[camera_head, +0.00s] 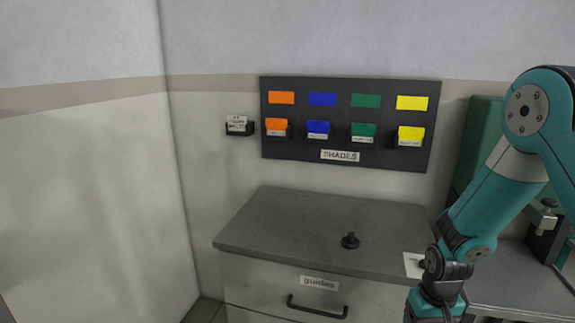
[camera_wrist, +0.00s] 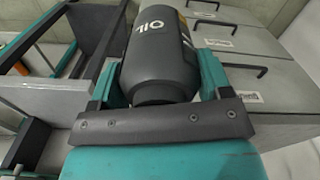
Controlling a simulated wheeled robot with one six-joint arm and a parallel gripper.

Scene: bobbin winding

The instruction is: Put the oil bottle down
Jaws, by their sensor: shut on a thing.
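The oil bottle (camera_wrist: 158,50) is dark grey with white "OIL" lettering, in the middle of the wrist view. My gripper (camera_wrist: 160,88) is shut on it, with one teal finger on each side of its body. The bottle's far end is cut off by the top of that view. In the head view my gripper (camera_head: 437,303) hangs in front of the worktop's front edge at the bottom right, cut off by the frame. The bottle cannot be made out there.
Below is a drawer labelled "guides" (camera_head: 270,290). A shades board (camera_head: 350,90) hangs on the wall. A teal machine (camera_head: 480,135) stands right, partly behind my arm.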

